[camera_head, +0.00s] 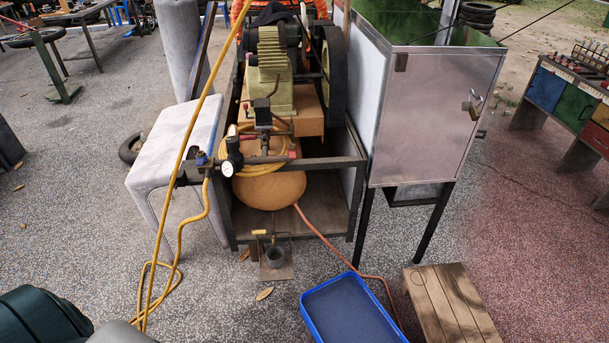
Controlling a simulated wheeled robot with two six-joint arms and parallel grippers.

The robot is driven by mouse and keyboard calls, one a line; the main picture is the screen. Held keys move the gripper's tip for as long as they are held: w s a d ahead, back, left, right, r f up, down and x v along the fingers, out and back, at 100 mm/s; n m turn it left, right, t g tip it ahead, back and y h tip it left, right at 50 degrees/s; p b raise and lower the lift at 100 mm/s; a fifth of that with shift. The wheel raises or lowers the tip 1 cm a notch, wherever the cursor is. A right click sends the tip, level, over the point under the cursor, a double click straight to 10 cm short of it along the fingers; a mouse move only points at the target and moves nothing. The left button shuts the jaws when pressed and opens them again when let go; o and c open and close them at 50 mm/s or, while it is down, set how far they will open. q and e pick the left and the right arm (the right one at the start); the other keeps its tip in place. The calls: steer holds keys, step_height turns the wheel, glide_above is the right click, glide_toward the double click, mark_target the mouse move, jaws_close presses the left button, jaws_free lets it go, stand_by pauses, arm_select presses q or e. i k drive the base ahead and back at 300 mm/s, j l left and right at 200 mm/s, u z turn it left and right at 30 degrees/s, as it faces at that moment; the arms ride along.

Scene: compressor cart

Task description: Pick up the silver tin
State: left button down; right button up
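No other silver tin stands out. Neither of my grippers is in view.
The compressor cart (297,227) carries an orange tank (268,188). A yellow hose (172,170) hangs at its left, by a white stool (160,165). A metal cabinet (425,120), blue tray (349,312) and wooden platform (450,303) lie to the right.

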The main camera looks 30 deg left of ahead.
mark_target(275, 255)
steer(key=u, duration=1.1)
